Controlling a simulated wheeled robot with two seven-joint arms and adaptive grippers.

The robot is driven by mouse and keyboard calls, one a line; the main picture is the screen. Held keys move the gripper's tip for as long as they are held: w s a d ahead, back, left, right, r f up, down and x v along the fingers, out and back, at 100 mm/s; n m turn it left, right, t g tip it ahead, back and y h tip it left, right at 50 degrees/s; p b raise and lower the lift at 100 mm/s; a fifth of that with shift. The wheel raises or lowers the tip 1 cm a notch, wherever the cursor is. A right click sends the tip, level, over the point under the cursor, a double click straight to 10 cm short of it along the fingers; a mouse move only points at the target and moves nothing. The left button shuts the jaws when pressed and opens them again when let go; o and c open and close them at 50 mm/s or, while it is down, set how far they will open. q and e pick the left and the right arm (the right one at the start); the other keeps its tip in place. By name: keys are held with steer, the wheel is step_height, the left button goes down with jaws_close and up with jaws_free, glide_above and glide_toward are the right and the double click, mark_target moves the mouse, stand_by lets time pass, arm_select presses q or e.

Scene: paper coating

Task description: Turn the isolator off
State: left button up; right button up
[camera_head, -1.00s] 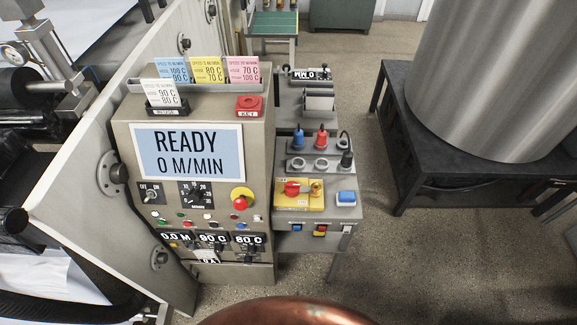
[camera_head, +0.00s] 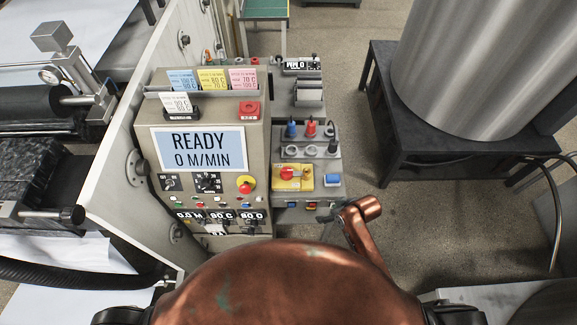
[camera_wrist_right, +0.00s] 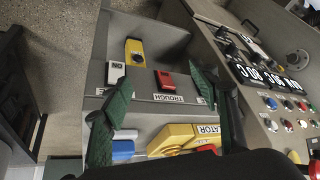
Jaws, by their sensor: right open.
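The isolator is a yellow block (camera_head: 284,185) with a red rotary knob (camera_head: 288,172), on the small grey side console right of the main panel. In the right wrist view the yellow isolator (camera_wrist_right: 180,139), its label partly readable, lies at the lower middle, partly hidden by my gripper body. The fingers show over the console's front switches, near the isolator; contact cannot be told. In the head view my copper arm link stands just right of the console. My left gripper is not in view.
The main panel (camera_head: 198,148) reads READY, 0 M/MIN. A dark stand (camera_head: 400,163) with a metal drum (camera_head: 465,70) is at right.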

steer(key=w+a+r+n+y+p, duration=0.1)
steer(key=w+a+r+n, duration=0.25)
steer(key=a+r, duration=0.3)
steer(key=n+g, duration=0.2)
steer(key=n, duration=0.3)
glide_toward(287, 170)
steer(key=x, duration=0.3)
steer(key=p+x, duration=0.1)
steer(key=x, duration=0.6)
steer(key=shift+f, duration=0.15)
jaws_close()
